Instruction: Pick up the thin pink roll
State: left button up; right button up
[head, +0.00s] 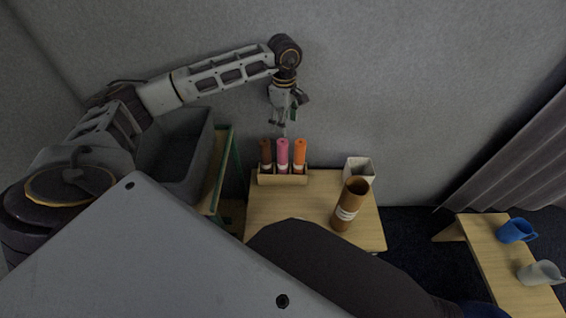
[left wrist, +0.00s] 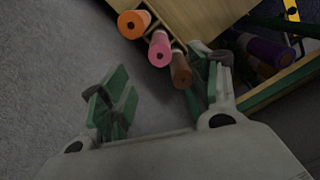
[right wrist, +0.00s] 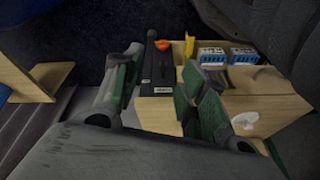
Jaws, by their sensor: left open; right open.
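The thin pink roll (head: 283,153) stands upright in a wooden holder (head: 282,179) at the back of the small table, between a brown roll (head: 266,153) and an orange roll (head: 300,154). My left gripper (head: 284,122) hangs just above the rolls, pointing down. In the left wrist view the pink roll's end (left wrist: 160,50) shows beyond the open, empty fingers (left wrist: 160,95), with the orange roll (left wrist: 133,22) to its left and the brown roll (left wrist: 181,70) to its right. My right gripper (right wrist: 158,90) is open, low over other furniture; it is hidden in the head view.
A thick brown roll (head: 350,204) with a white label and a white square container (head: 359,170) stand right on the table (head: 268,215). A grey bin (head: 188,150) is at the left. Blue (head: 516,231) and white (head: 540,273) mugs sit on a bench. The wall is close behind the rolls.

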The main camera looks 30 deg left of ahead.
aim_at(284, 143)
pick_arm(q)
notch_tip(284, 143, down, 8)
jog(key=shift+r+b, duration=0.1)
jog(key=shift+b, duration=0.8)
jog(key=shift+f, duration=0.45)
pick_arm(e)
jog(key=r, duration=0.3)
jog(key=shift+w+a+t, duration=0.1)
jog(key=shift+a+t, duration=0.1)
jog(key=shift+t, duration=0.1)
pick_arm(q)
jog(key=shift+f, duration=0.1)
pick_arm(e)
jog(key=shift+f, duration=0.2)
pick_arm(q)
jog(key=shift+f+b, duration=0.35)
jog(key=shift+f, duration=0.25)
jog(key=shift+w+a+f+b, duration=0.1)
jog(key=shift+f+b, duration=0.25)
jog(key=shift+f, duration=1.55)
grip_shut()
pick_arm(e)
jog(key=shift+w+a+f+t+y, duration=0.15)
jog(key=shift+a+f+t+y, duration=0.25)
jog(key=shift+f, duration=0.45)
